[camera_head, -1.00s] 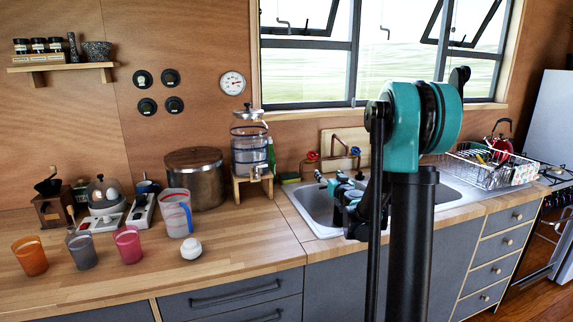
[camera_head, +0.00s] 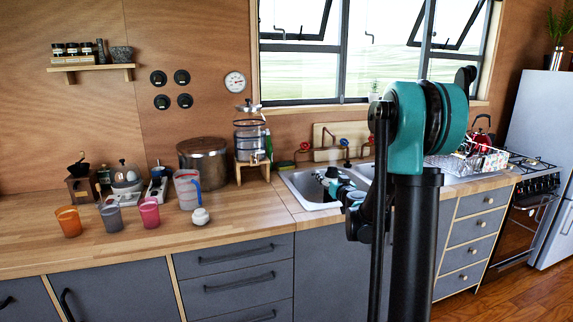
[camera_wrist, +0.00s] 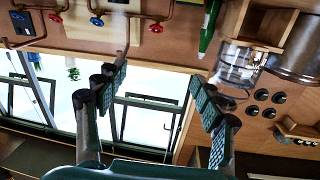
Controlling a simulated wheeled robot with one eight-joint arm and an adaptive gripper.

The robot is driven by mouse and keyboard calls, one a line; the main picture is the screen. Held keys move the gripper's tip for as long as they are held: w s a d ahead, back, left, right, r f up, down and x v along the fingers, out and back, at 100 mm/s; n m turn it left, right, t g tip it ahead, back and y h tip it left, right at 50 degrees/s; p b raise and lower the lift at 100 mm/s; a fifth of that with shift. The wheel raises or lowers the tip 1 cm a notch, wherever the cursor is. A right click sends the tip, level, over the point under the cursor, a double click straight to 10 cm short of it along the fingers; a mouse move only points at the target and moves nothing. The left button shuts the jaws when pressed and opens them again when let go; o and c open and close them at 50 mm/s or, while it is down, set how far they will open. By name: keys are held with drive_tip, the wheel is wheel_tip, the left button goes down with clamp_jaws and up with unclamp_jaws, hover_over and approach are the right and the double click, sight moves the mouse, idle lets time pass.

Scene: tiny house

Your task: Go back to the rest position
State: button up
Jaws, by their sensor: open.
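My gripper (camera_wrist: 158,82) shows in the wrist view with its two dark, padded fingers spread apart and nothing between them. In the head view my gripper (camera_head: 332,178) appears small, in front of the sink (camera_head: 306,190), partly hidden by my own arm. The wrist picture is upside down; it shows the window (camera_wrist: 145,125) between and behind the fingers, with the red and blue taps (camera_wrist: 97,21) at the top left. No object is in my grasp.
The wooden counter (camera_head: 240,215) holds an orange cup (camera_head: 69,222), a grey cup (camera_head: 111,219), a pink cup (camera_head: 149,213), a clear jug (camera_head: 187,190) and a large pot (camera_head: 203,164). A dish rack (camera_head: 470,162) and stove (camera_head: 530,190) stand at right. Wooden floor (camera_head: 530,295) shows bare at lower right.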

drive_tip(key=s+a+f+n+g+y, duration=0.1)
drive_tip(key=s+a+f+g, duration=0.3)
drive_tip(key=s, duration=0.6)
drive_tip(key=s+a+f+n+g+y, duration=0.2)
drive_tip(key=s+a+f+g, duration=0.15)
drive_tip(key=s, duration=0.65)
drive_tip(key=s+d+f+m+g+h, duration=0.1)
drive_tip(key=s+d+f+g+h, duration=0.1)
drive_tip(key=s, duration=0.5)
drive_tip(key=s+d+f+m+g+h, duration=0.1)
drive_tip(key=s+d+f+h, duration=0.1)
drive_tip(key=s+d+f, duration=0.2)
drive_tip(key=s+d+f+m+g+h, duration=0.2)
drive_tip(key=s+f, duration=0.4)
drive_tip(key=s, duration=0.5)
drive_tip(key=shift+d+f+g, duration=0.2)
drive_tip(key=shift+d+g, duration=0.15)
drive_tip(key=shift+d, duration=0.45)
